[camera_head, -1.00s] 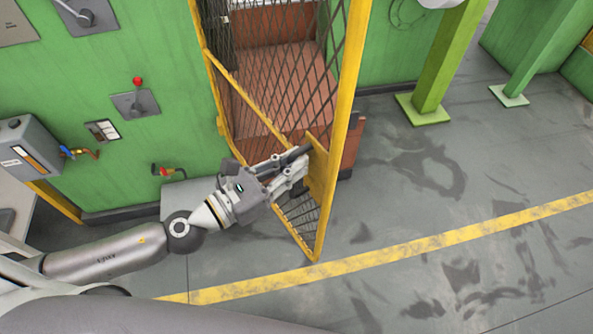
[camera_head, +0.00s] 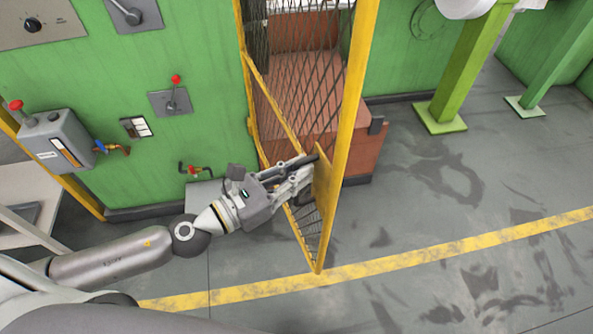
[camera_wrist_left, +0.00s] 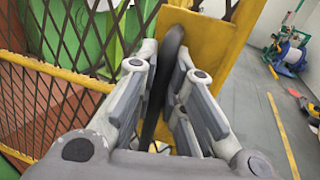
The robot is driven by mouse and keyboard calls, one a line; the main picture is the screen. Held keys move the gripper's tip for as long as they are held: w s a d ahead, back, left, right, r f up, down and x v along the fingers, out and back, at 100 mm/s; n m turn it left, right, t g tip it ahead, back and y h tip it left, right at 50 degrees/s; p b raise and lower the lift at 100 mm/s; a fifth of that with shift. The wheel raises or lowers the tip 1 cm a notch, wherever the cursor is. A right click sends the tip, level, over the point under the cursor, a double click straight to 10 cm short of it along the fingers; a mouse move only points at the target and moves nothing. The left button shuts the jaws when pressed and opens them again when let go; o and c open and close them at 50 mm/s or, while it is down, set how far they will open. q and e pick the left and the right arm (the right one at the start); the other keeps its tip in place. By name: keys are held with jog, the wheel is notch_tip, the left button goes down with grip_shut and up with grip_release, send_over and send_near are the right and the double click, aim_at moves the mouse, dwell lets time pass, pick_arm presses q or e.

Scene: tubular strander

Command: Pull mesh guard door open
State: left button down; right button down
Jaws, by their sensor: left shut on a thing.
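The mesh guard door (camera_head: 366,60) has a yellow frame with dark diamond mesh and stands swung out from the green machine wall. A dark bar handle (camera_head: 314,158) sits on a yellow plate near its free edge. My left gripper (camera_head: 303,168) is shut on this handle. In the left wrist view the dark handle (camera_wrist_left: 173,50) runs between the fingers of my left gripper (camera_wrist_left: 170,85), with the yellow plate (camera_wrist_left: 215,40) behind it. My right gripper is not in view.
Behind the door is a reddish-brown block (camera_head: 365,150). The green wall carries a red-knobbed lever (camera_head: 174,100) and a grey box (camera_head: 58,145). A green post (camera_head: 460,75) stands right. The grey floor right of the door, crossed by a yellow line (camera_head: 450,240), is clear.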

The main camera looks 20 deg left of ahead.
pick_arm(q)
jog(key=c, duration=1.6)
grip_release()
jog(key=shift+r, duration=0.1)
jog(key=shift+o, duration=0.6)
jog(key=shift+r, duration=0.1)
notch_tip(320, 180, up, 10)
jog(key=shift+f, duration=0.1)
jog(key=shift+s, duration=0.1)
